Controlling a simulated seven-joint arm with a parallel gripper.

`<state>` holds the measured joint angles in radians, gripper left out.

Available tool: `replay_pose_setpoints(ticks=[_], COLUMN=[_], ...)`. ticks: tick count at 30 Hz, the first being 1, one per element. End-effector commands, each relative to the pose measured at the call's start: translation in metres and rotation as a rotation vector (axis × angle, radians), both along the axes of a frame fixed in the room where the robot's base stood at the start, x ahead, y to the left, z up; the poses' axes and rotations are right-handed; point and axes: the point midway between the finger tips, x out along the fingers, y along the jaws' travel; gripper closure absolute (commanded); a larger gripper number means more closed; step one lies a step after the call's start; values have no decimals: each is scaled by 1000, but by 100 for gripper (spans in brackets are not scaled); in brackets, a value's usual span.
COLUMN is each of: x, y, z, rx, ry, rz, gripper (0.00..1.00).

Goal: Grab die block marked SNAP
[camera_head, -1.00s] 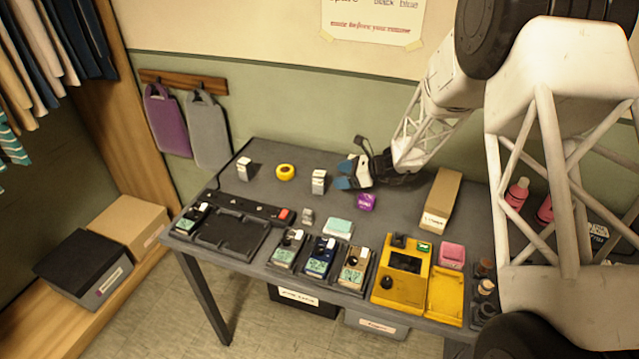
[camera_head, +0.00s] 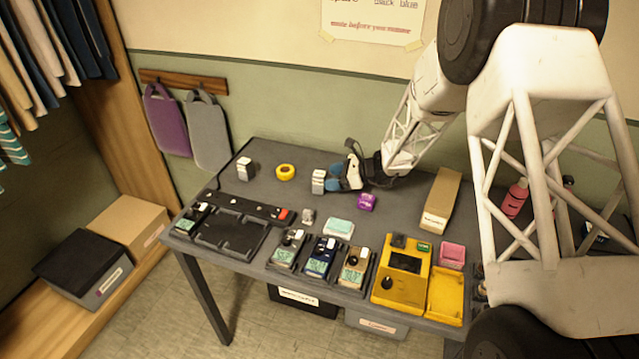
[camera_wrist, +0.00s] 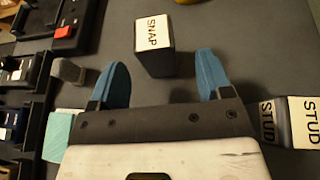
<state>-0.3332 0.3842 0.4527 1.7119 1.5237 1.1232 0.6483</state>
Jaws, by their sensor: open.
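The die block marked SNAP (camera_wrist: 153,45) is a dark block with a white lettered face. In the wrist view it stands at top centre, just ahead of the gap between my fingertips. It appears as a white-and-dark block (camera_head: 318,182) in the head view, just left of the fingers. My gripper (camera_wrist: 165,75) is open, with a blue fingertip on each side and nothing held. In the head view my gripper (camera_head: 334,178) is low over the table, pointing left. I cannot tell whether the fingertips overlap the block's sides.
A block marked STUD (camera_wrist: 303,122) lies close to the right finger in the wrist view. A small grey block (camera_wrist: 69,72) is near the left finger. A purple block (camera_head: 366,202), yellow tape roll (camera_head: 285,172) and another white-faced block (camera_head: 245,168) are on the table. Several pedals line the front.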

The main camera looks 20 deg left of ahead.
Motion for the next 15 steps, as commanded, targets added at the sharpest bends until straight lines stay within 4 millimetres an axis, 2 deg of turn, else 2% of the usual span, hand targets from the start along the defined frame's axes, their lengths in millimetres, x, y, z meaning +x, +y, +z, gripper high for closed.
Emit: replay_pose_setpoints(ticks=[8, 15], x=[-1, -5], y=[2, 21], z=[-1, -12], rx=[0, 0], ry=[0, 2], rz=[1, 2], gripper=[28, 28])
